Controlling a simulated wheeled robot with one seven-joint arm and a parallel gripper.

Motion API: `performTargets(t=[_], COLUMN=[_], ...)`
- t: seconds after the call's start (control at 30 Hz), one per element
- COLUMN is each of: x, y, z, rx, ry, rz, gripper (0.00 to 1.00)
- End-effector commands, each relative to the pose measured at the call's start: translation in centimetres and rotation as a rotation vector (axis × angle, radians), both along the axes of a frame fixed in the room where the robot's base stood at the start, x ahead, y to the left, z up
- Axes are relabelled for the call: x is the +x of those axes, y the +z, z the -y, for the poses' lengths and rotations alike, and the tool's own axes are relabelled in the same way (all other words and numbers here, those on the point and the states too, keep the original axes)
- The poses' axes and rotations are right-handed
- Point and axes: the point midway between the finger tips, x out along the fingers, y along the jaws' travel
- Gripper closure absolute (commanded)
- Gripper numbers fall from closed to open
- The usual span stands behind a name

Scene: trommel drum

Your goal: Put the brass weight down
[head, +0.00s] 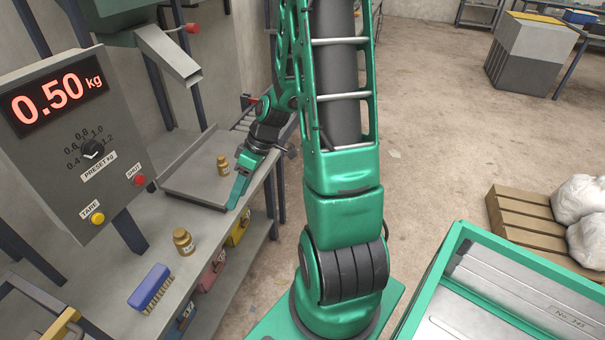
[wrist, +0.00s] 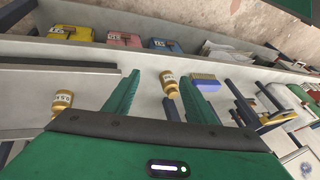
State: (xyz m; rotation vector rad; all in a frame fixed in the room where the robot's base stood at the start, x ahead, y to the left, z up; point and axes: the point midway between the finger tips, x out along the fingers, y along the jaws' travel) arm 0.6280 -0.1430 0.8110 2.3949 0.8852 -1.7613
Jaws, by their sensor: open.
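One small brass weight (head: 223,166) stands upright on the grey scale pan (head: 183,188). In the wrist view this weight (wrist: 62,102) is left of the fingers, outside them. A second brass weight (head: 184,243) stands on the bench near the brush. In the wrist view it (wrist: 169,84) appears in the gap between the fingers, but beyond them. My gripper (head: 238,190) is over the pan's right side, just right of the first weight and apart from it. Its green fingers (wrist: 159,76) are open and hold nothing. The scale display (head: 54,101) reads 0.50 kg.
A blue brush (head: 150,289) lies on the bench. A metal chute (head: 168,54) hangs above the pan. Yellow, red and other bins (head: 238,228) sit on the shelf below the bench edge. A green-rimmed bin (head: 455,235) and a pallet with sacks (head: 520,220) are at right.

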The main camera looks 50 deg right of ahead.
Motion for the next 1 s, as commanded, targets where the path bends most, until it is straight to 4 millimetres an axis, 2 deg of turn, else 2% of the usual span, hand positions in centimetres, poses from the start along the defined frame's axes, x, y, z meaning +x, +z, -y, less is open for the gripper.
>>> performTargets(t=[0.03,0.27,0.6,0.8,0.87,0.9,1.0], x=[-0.9,-5.9,-14.6,-19.0,-19.8,-20.3,-20.9], y=[1.2,6.1,13.1,15.5,15.8,16.0,16.2], z=[0.1,1.4,2.2,2.0,2.0,2.9,3.1], rx=[-0.038,-0.183,-0.302,-0.302,-0.297,-0.295,-0.290], ry=[-0.025,-0.234,-0.656,-0.878,-0.922,-0.942,-0.976], rz=[-0.032,-0.195,-0.336,-0.386,-0.395,-0.400,-0.410], gripper=[0.49,0.49,0.49,0.49,0.49,0.49,0.49])
